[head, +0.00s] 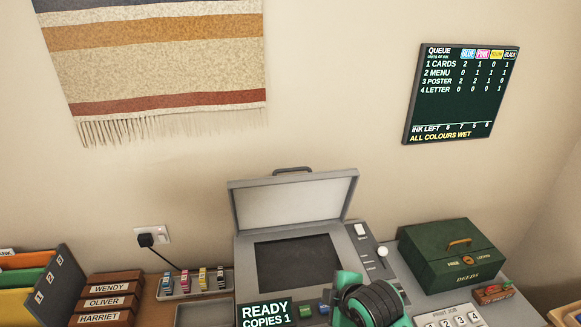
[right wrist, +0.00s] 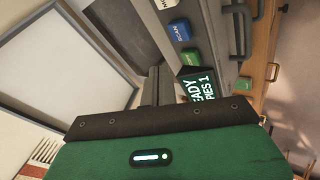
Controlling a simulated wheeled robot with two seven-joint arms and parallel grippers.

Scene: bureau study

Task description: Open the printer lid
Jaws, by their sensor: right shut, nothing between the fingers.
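The grey printer (head: 358,248) stands against the wall. Its lid (head: 290,203) is raised, tilted back, with the pale underside facing me and a dark handle (head: 292,169) on its top edge. The dark glass bed (head: 296,262) is uncovered. The lid also fills the left of the right wrist view (right wrist: 62,72). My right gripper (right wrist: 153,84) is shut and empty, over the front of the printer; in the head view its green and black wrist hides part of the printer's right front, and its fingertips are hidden. My left gripper is out of view.
A green deeds box (head: 455,260) stands right of the printer. An ink cartridge tray (head: 193,285) and wooden name boxes (head: 108,300) stand to the left. A plug (head: 147,240) sits in the wall socket. A queue board (head: 450,95) hangs above right.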

